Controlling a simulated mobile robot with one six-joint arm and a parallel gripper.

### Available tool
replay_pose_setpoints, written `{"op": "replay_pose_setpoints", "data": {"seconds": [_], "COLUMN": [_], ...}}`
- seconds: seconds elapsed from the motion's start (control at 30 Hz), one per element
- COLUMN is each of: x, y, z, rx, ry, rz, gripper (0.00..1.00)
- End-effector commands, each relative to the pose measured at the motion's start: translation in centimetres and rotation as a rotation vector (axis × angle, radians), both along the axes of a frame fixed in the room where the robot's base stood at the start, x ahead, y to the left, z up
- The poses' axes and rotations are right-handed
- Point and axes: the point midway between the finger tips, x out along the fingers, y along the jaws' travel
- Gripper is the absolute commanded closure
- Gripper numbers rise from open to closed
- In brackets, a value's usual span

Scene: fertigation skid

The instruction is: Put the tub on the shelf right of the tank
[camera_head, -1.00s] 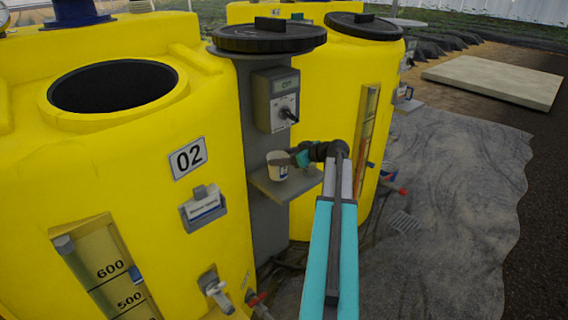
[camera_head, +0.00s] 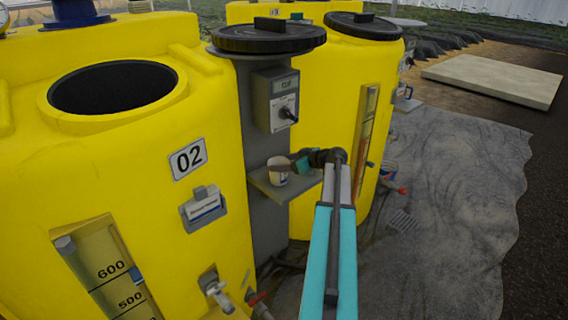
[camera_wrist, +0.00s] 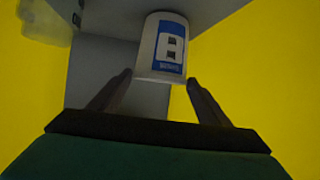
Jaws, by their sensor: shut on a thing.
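The tub (camera_head: 278,171) is a small white cup-like container with a blue label. It is upright at the shelf (camera_head: 274,194), a small grey ledge on the grey post right of the yellow tank marked 02 (camera_head: 120,160). My gripper (camera_head: 291,166) reaches the tub from the right and is shut on it. In the wrist view the tub (camera_wrist: 161,48) sits between the two fingertips (camera_wrist: 159,80), with its base against the shelf surface at the top of the picture. Part of the tub's rim is hidden by the gripper.
A grey control box (camera_head: 276,100) with a knob is on the post above the shelf. A second yellow tank (camera_head: 335,110) with a black lid stands close behind on the right. A holder with a card (camera_head: 204,207) juts from tank 02. Open ground lies to the right.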

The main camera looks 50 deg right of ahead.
Motion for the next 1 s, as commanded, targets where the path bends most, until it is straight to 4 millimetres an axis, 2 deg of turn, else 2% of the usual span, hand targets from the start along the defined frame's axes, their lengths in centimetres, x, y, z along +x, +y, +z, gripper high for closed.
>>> {"op": "replay_pose_setpoints", "data": {"seconds": [0.47, 0.5, 0.57, 1.0], "x": [0.01, 0.00, 0.01, 0.00], "y": [-0.01, -0.01, -0.01, -0.01], "z": [-0.45, -0.34, -0.34, -0.16], "rx": [-0.001, -0.001, -0.001, -0.001], "ry": [-0.001, -0.001, -0.001, -0.001], "rz": [0.000, 0.000, 0.000, 0.000], "gripper": [0.65, 0.23, 0.13, 0.11]}}
